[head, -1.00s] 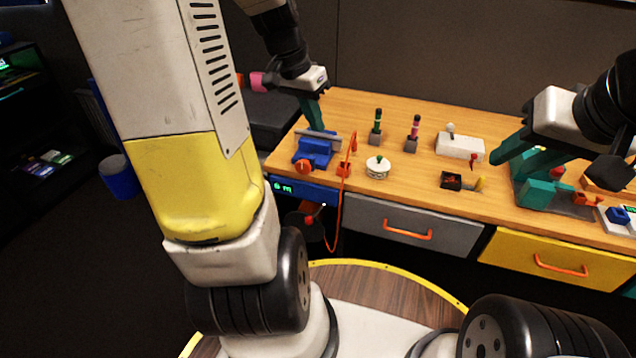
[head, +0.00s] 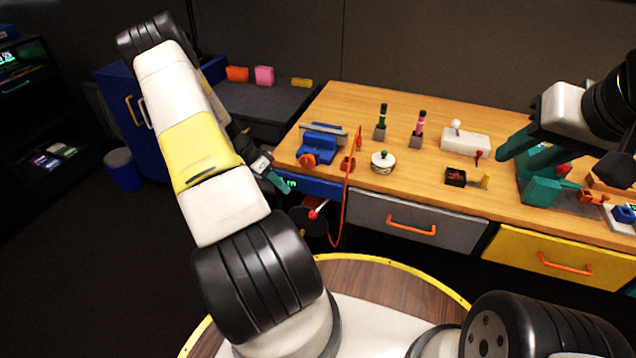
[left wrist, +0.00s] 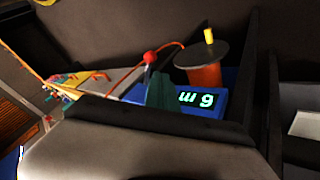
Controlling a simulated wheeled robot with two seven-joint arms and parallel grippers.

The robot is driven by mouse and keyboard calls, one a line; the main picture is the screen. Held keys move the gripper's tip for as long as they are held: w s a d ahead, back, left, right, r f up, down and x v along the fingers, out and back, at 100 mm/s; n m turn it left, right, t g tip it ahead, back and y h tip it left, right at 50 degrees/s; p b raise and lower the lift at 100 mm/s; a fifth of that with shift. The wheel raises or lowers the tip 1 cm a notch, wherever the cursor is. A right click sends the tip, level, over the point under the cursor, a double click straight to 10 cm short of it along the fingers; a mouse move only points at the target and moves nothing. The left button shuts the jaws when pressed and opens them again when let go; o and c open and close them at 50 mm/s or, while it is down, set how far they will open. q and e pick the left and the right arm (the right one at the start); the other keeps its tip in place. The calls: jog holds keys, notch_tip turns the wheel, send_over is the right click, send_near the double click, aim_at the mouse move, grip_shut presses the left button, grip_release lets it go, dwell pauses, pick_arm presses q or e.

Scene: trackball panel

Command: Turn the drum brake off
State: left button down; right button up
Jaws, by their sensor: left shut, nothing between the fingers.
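The cable drum (head: 306,226) hangs under the left end of the bench, dark and partly in shadow in the head view. In the left wrist view the drum (left wrist: 205,72) has an orange winding, a grey disc and a yellow knob. A lever with a red ball (head: 314,214) shows beside the drum; a red ball (left wrist: 150,58) also shows in the wrist view. I cannot tell the brake's setting. My left gripper (head: 284,186) is shut and empty, near the blue display panel (head: 318,187) and above the drum. My right gripper (head: 516,160) appears open over the bench's right side.
An orange cable (head: 347,205) runs from the bench down to the drum. A blue device (head: 320,148) stands on the bench edge above. A grey drawer (head: 375,218) lies right of the drum. A dark cabinet (head: 255,105) stands behind my left arm.

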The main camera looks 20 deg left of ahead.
aim_at(320, 208)
pick_arm(q)
jog(key=shift+f, duration=0.2)
jog(key=x, duration=1)
jog(key=shift+d, duration=0.1)
dwell(0.4)
